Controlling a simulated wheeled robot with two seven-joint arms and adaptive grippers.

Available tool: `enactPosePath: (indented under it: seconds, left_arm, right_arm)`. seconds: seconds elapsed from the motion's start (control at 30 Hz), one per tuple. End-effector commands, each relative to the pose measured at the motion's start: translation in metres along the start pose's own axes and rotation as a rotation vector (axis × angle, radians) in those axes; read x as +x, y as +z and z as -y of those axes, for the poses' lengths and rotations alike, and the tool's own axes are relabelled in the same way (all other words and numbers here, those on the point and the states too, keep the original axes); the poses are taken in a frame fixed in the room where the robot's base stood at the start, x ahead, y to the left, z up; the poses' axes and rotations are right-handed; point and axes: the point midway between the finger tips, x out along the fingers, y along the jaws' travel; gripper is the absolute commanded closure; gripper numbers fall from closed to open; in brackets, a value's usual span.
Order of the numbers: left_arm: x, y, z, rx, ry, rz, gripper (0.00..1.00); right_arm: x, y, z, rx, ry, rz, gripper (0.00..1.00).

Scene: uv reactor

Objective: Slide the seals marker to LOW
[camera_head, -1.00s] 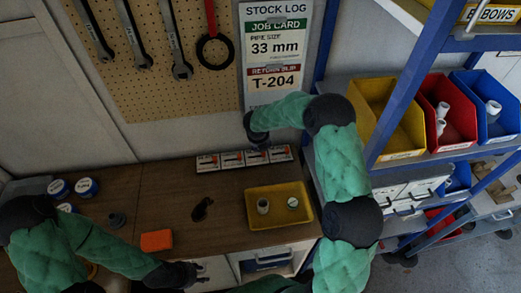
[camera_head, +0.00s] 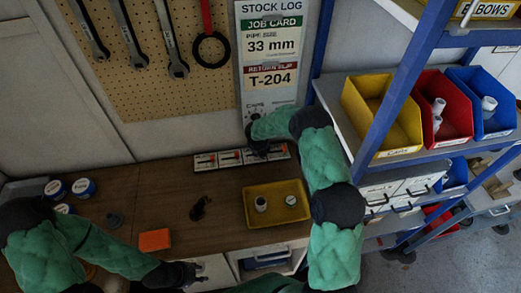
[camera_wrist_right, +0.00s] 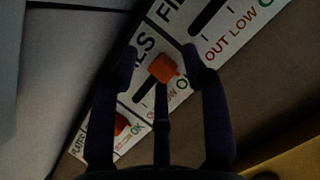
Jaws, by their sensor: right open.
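A row of white marker cards (camera_head: 205,162) lies at the back of the brown counter, against the wall. The word "SEALS" is not readable. Each visible scale has OUT, LOW and OK. An orange knob (camera_wrist_right: 163,68) on the middle card lies between the fingers of my right gripper (camera_wrist_right: 160,57), which is open. In the head view my right gripper (camera_head: 260,149) hides part of the cards. My left gripper (camera_head: 193,272) is at the counter's front edge, its jaws unclear.
A yellow tray (camera_head: 248,222) with two small round parts stands on the counter, right of an orange block (camera_head: 154,240) and a dark object (camera_head: 200,208). A blue-framed shelf (camera_head: 408,85) with bins stands at right.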

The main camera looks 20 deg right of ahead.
Motion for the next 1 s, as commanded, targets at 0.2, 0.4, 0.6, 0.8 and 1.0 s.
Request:
enactPosePath:
  seconds: [0.2, 0.4, 0.6, 0.8, 1.0]
  left_arm:
    - [0.0, 0.0, 0.0, 0.0, 0.0, 0.0, 0.6]
    - [0.0, 0.0, 0.0, 0.0, 0.0, 0.0, 0.6]
    - [0.006, 0.0, 0.002, 0.0, 0.0, 0.0, 0.6]
    - [0.008, 0.0, 0.003, 0.0, 0.0, 0.0, 0.6]
    - [0.007, 0.0, 0.003, 0.0, 0.0, 0.0, 0.6]
  right_arm:
    - [0.0, 0.0, 0.0, 0.0, 0.0, 0.0, 0.9]
    - [0.0, 0.0, 0.0, 0.0, -0.001, 0.0, 1.0]
    - [-0.002, -0.007, -0.019, -0.003, 0.001, 0.002, 1.0]
    - [-0.005, -0.011, -0.03, 0.0, 0.0, 0.001, 1.0]
    - [-0.006, -0.01, -0.03, 0.0, 0.0, 0.002, 0.61]
